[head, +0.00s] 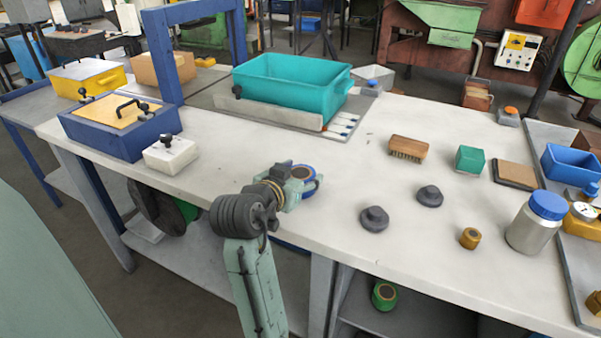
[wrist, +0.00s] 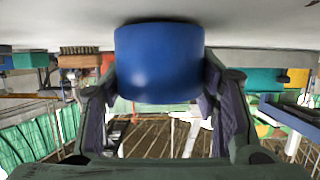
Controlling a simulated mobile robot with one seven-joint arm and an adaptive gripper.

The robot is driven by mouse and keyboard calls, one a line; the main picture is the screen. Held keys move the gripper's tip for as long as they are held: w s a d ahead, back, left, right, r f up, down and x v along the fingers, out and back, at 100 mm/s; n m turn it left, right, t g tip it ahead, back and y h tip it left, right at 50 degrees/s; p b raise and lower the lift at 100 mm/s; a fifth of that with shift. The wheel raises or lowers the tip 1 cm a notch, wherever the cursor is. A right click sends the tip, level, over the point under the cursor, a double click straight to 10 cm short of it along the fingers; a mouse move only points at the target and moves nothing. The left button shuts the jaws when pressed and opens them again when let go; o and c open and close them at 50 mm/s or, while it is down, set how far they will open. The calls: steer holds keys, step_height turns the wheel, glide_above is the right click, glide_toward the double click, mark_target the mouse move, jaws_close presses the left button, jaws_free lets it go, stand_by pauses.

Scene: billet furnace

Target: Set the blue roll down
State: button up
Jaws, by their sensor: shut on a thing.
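The blue roll (head: 318,182) is at the end of my gripper (head: 302,173), over the near middle part of the pale worktable (head: 350,200). In the head view its top shows a tan core inside a blue rim, and my gripper hides part of it. In the wrist view the blue roll (wrist: 160,62) sits between my two fingers, which close on its sides. The pale table surface lies right against the roll's edge there. I cannot tell whether the roll touches the table or hangs just above it.
Two dark knobbed discs (head: 375,219) (head: 429,196) and a small brass roll (head: 469,238) lie to the right. A teal bin (head: 290,85) stands behind. Table around the gripper is clear.

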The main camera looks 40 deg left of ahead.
steer(key=shift+f, duration=0.2)
steer(key=o, duration=1.2)
